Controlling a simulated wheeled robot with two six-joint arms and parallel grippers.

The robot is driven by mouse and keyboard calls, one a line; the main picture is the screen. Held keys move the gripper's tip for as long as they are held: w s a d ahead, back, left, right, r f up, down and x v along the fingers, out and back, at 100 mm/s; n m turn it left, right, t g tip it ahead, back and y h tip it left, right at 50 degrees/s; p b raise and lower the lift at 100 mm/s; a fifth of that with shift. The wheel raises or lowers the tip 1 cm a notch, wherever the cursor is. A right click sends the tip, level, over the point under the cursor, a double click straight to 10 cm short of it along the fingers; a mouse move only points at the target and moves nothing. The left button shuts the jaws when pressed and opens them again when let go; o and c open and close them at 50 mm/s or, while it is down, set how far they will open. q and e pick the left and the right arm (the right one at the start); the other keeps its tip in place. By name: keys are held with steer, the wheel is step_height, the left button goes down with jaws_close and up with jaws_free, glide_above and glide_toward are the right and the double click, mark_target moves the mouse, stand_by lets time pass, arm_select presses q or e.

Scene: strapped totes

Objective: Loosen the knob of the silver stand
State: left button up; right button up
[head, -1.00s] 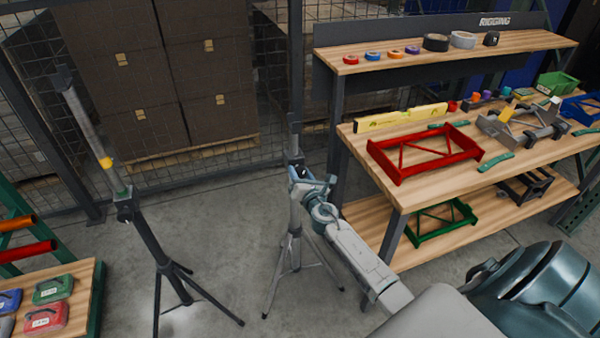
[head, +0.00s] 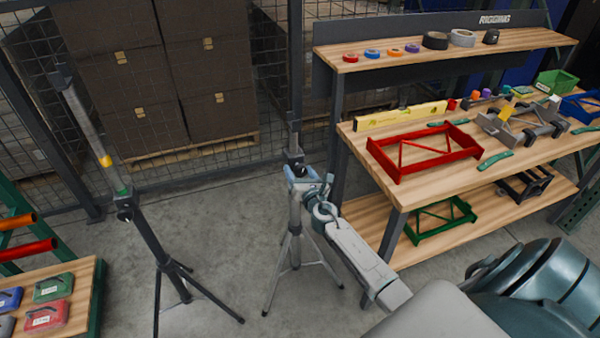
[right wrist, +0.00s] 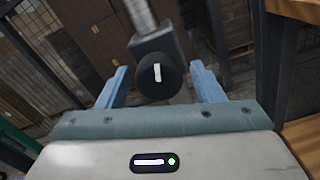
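The silver stand (head: 295,216) stands upright mid-floor in the head view, with spread tripod legs and a dark collar. Its knob (right wrist: 158,76) is round and black with a white mark, and sits on the dark collar (right wrist: 153,45) below a silver tube (right wrist: 143,15) in the right wrist view. My right gripper (head: 304,178) is at the collar's height, in front of the stand. In the right wrist view my right gripper (right wrist: 160,84) is open, with one blue finger on each side of the knob and gaps between. My left gripper is not in view.
A dark stand (head: 148,235) with a yellow band stands to the left. A workbench (head: 398,219) with a red frame (head: 425,151) is close on the right. A wooden table (head: 85,290) with several small cases is at lower left. Wire fencing and boxes are behind.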

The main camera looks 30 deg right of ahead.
steer(key=v, duration=1)
steer(key=shift+s, duration=0.35)
steer(key=shift+a+f, duration=0.1)
steer(key=shift+a, duration=0.05)
steer(key=s+f+m+g, duration=0.3)
steer(key=s+f+m, duration=0.2)
steer(key=f, duration=0.6)
steer(key=s+f+m+g, duration=0.3)
steer(key=s+f+m, duration=0.15)
steer(key=f, duration=0.55)
steer(key=s+f+m+g, duration=0.2)
steer(key=s+f+m, duration=0.25)
steer(key=f, duration=0.65)
steer(key=s+a+f+m+g+y, duration=0.1)
steer(key=s+f+m, duration=0.4)
steer(key=s, duration=0.6)
steer(key=s+a+f+m+g+y, duration=0.1)
steer(key=s+a+f+m+g, duration=0.3)
steer(key=s+f, duration=0.4)
steer(key=s+a+f+m+g+y, duration=0.1)
steer(key=s+a+f+m+g, duration=0.2)
steer(key=s, duration=1.2)
step_height(320, 180, down, 4)
steer(key=m, duration=0.3)
steer(key=shift+s+a, duration=0.25)
steer(key=shift+s, duration=0.15)
steer(key=shift+w+r, duration=0.1)
